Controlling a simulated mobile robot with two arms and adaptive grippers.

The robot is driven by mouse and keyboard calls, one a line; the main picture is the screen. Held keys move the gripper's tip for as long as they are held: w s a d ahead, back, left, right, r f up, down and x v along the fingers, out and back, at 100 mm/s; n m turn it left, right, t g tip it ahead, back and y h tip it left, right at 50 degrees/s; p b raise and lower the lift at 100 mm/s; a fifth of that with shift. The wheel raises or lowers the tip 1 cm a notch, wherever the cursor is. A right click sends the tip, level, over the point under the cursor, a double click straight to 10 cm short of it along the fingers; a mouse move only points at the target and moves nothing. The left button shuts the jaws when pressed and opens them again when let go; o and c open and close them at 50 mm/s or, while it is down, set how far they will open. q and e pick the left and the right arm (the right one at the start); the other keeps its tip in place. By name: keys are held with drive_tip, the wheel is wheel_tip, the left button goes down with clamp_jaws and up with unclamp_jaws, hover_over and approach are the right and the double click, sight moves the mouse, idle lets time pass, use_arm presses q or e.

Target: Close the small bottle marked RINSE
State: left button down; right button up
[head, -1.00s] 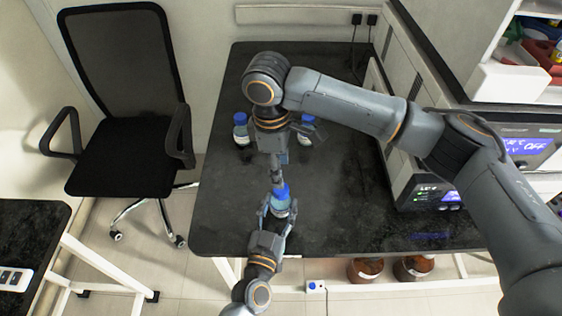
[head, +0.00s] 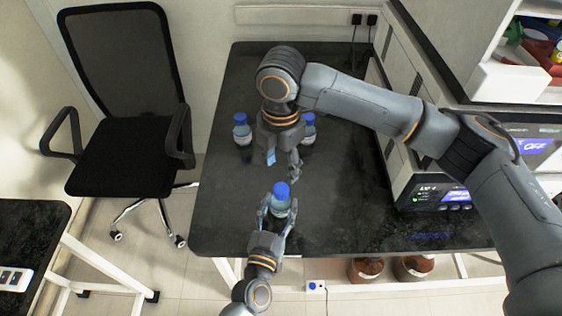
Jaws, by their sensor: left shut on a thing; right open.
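A small bottle with a blue cap (head: 281,189) stands upright near the front of the dark bench. My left gripper (head: 278,211) is shut on this bottle, with one finger on each side of its body. The cap sits on top of the bottle; how tightly I cannot tell. My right gripper (head: 284,165) is open and empty, just behind the cap and apart from it. Two similar blue-capped bottles stand further back, a left one (head: 241,130) and a right one (head: 307,129), the right one partly hidden by my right gripper. No label can be read, so RINSE cannot be picked out.
The dark bench top (head: 345,215) is clear to the right of the held bottle. A grey instrument with a lit display (head: 440,196) stands at the right. A black chair (head: 125,110) is left of the bench. Brown bottles (head: 365,270) are below the front edge.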

sight(281, 188)
drive_tip(key=shift+f, duration=4)
drive_tip(key=shift+c, duration=0.4)
clamp_jaws()
drive_tip(key=m, duration=0.4)
drive_tip(key=shift+s, duration=0.1)
drive_tip(key=m, duration=0.9)
drive_tip(key=shift+a+m, duration=0.1)
drive_tip(key=shift+m, duration=0.2)
drive_tip(key=m, duration=0.4)
drive_tip(key=shift+o, duration=1.3)
unclamp_jaws()
drive_tip(key=shift+r, duration=0.1)
